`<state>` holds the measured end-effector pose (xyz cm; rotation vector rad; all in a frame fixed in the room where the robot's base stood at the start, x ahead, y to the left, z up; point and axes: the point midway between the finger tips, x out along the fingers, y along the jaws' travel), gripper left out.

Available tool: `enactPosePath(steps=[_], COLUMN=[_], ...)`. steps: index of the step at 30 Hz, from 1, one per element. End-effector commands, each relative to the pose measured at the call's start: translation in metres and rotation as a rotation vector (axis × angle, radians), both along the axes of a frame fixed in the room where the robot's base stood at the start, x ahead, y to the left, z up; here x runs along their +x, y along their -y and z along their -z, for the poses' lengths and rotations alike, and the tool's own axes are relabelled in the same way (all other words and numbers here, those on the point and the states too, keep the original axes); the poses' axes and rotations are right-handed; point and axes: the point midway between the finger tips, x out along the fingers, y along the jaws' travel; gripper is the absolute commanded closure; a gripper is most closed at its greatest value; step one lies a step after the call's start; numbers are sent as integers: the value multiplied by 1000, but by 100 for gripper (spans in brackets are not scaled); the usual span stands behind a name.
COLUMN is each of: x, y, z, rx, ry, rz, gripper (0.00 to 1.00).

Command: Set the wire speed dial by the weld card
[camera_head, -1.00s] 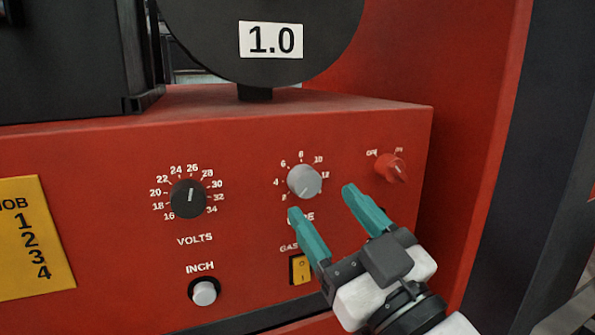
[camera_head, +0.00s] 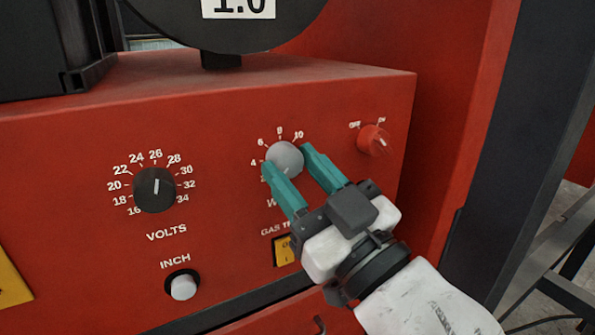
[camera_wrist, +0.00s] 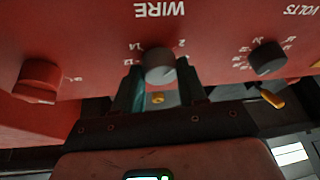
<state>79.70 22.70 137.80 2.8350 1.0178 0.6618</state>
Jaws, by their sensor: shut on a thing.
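The wire speed dial (camera_head: 285,158) is a round grey knob on the red panel, with printed numbers around it; 4, 6, 8 and 10 can be read in the head view. My gripper (camera_head: 290,168) has its two teal fingers on either side of the dial and is shut on it. In the wrist view the dial (camera_wrist: 159,66) sits between the fingertips, under the upside-down word WIRE. The fingers hide the dial's lower numbers and part of its label in the head view. The weld card is not clearly in view.
Left of the dial is the black VOLTS dial (camera_head: 155,189), with the white INCH button (camera_head: 183,287) below it. A red OFF/ON switch (camera_head: 374,140) is close to the right. A yellow switch (camera_head: 284,250) sits just below my gripper. A yellow JOB plate (camera_head: 12,280) is at the left edge.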

Motion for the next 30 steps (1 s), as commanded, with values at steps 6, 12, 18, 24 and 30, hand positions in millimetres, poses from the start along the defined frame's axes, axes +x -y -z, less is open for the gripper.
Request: enactPosePath(steps=[6,12,18,24,30], x=[0,-1,-1,-2,-3], y=[-1,-1,-2,-5,-5], z=[0,0,-1,-1,2], rx=[0,16,86,214,370], ry=[-1,-13,-62,-149,-251], rz=[-1,-2,-3,-5,-3], gripper=[89,89,89,89,89])
